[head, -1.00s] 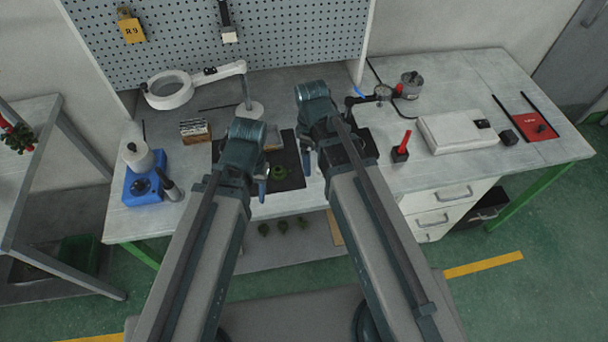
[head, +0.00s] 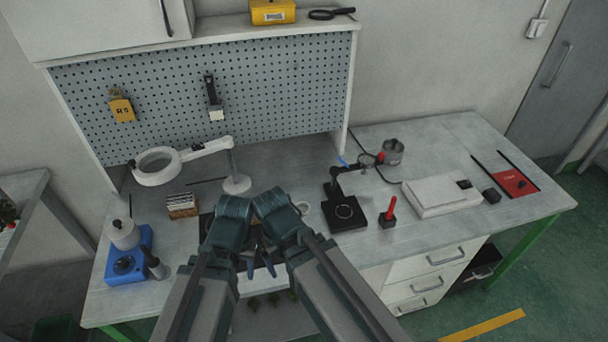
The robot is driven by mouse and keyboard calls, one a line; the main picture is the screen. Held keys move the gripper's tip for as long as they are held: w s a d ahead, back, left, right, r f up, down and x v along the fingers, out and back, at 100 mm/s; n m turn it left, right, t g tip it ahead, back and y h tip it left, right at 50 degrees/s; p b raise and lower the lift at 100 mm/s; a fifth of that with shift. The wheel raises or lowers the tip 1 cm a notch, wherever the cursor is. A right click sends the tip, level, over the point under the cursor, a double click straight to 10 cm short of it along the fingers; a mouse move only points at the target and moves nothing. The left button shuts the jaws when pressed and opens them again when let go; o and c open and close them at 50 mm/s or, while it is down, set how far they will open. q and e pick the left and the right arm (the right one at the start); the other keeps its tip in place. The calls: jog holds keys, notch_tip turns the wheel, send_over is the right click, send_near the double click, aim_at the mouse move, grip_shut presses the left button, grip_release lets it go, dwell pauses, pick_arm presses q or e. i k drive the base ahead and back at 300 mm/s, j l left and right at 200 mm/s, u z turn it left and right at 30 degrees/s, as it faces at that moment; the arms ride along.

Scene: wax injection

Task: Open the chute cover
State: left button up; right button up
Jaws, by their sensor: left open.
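I cannot make out a chute or a chute cover in the head view. My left gripper (head: 243,266) hangs over the front middle of the workbench (head: 440,160), pointing down, open. My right gripper (head: 268,263) is close beside it on the right, also pointing down. Its jaws are too small and hidden to tell whether they are open or shut. My two wrists nearly touch and hide most of a dark mat (head: 207,222) beneath them. I see nothing held in either gripper.
A magnifier lamp (head: 158,168) and a blue device (head: 128,262) stand left. A black stand (head: 346,214), a red-handled tool (head: 389,212) and a white box (head: 440,194) stand right. A pegboard (head: 270,90) rises behind. Bare bench lies at the back right.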

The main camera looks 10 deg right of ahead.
aim_at(516, 185)
jog(key=z, duration=1.95)
jog(key=i+l, duration=0.35)
jog(key=i, duration=0.15)
jog(key=i+l+z, duration=0.1)
jog(key=i+l, duration=0.3)
jog(key=i+l+z, duration=0.1)
jog(key=i+l, duration=0.2)
jog(key=i, duration=0.3)
jog(key=i+l, duration=0.3)
jog(key=i, duration=0.2)
